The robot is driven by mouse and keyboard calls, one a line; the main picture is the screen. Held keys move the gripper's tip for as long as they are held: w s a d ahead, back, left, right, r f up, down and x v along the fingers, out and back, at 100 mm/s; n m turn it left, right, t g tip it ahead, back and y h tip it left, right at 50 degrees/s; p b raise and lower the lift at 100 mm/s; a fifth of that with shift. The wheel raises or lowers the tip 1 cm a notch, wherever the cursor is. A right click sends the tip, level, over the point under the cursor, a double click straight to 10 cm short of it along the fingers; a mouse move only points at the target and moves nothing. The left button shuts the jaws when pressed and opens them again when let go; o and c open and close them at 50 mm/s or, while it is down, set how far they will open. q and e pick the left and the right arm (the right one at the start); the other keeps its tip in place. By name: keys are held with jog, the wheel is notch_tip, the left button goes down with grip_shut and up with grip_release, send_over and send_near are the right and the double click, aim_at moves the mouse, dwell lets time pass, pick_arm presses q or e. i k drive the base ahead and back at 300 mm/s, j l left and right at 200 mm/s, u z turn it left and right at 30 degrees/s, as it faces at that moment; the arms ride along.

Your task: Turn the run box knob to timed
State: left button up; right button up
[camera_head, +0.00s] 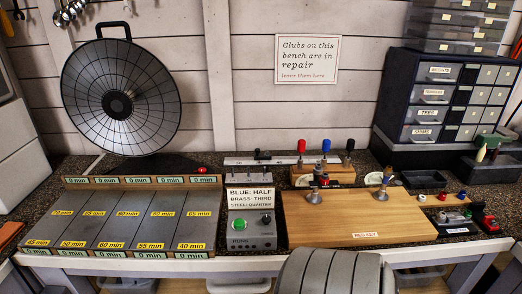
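The run box (252,231) is a small grey box on the bench, near the middle. A large green button (239,224) is on its front face, at the left. A small dark knob (267,219) is at the right of the button. The knob's markings are too small to read, so I cannot tell its setting. A white sign above reads "BLUE: HALF, BRASS: THIRD, STEEL: QUARTER". Neither of my grippers is in view.
Left of the box is a rack of grey panels (120,216) with minute labels. Right of it is a wooden board (330,222) with metal posts. A grey ribbed rounded shape (330,272) stands in front at the bottom. A drawer cabinet (432,95) is at the back right.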

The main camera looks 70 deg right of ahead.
aim_at(266, 219)
jog(key=i+z, duration=0.15)
jog(key=z, duration=1.75)
